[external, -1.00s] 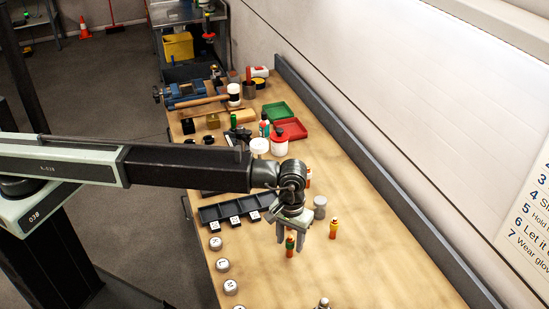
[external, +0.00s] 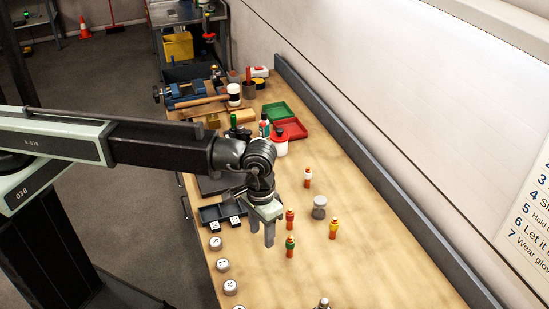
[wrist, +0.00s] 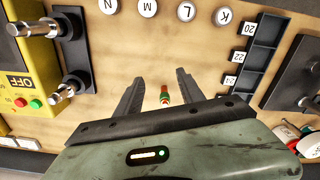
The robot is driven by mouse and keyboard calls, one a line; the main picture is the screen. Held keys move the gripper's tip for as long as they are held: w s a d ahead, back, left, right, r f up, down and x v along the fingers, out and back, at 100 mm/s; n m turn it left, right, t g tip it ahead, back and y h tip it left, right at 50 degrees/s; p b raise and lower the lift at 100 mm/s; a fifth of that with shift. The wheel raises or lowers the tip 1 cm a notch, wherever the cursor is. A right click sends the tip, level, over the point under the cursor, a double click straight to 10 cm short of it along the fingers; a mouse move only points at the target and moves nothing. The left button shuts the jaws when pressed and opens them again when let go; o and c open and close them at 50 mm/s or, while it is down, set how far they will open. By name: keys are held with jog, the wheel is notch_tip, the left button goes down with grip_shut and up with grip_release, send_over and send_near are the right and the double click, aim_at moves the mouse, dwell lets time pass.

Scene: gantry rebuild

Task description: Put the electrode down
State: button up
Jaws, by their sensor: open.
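An electrode with a green band (external: 290,246) stands upright on the wooden bench. My gripper (external: 262,238) is open and empty, to the left of it and apart from it. In the wrist view an orange electrode with a green band (wrist: 165,96) shows in the gap between my spread fingers (wrist: 158,88); its depth there is hard to judge. Other electrodes stand upright nearby: an orange one (external: 290,219) just behind, a yellow-topped one (external: 334,229) to the right, and a white-topped one (external: 307,178) farther back.
A grey cylinder (external: 320,207) stands among the electrodes. A dark compartment tray (external: 210,213) lies left of my gripper, partly hidden by it. Round lettered caps (external: 223,265) line the left bench edge. A yellow box with metal terminals (wrist: 30,70) shows in the wrist view.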

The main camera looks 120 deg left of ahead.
jog(key=s+d+m, duration=1.2)
jog(key=s+d, duration=0.6)
jog(key=s, duration=0.2)
jog(key=shift+m, duration=0.3)
jog(key=shift+o, duration=0.3)
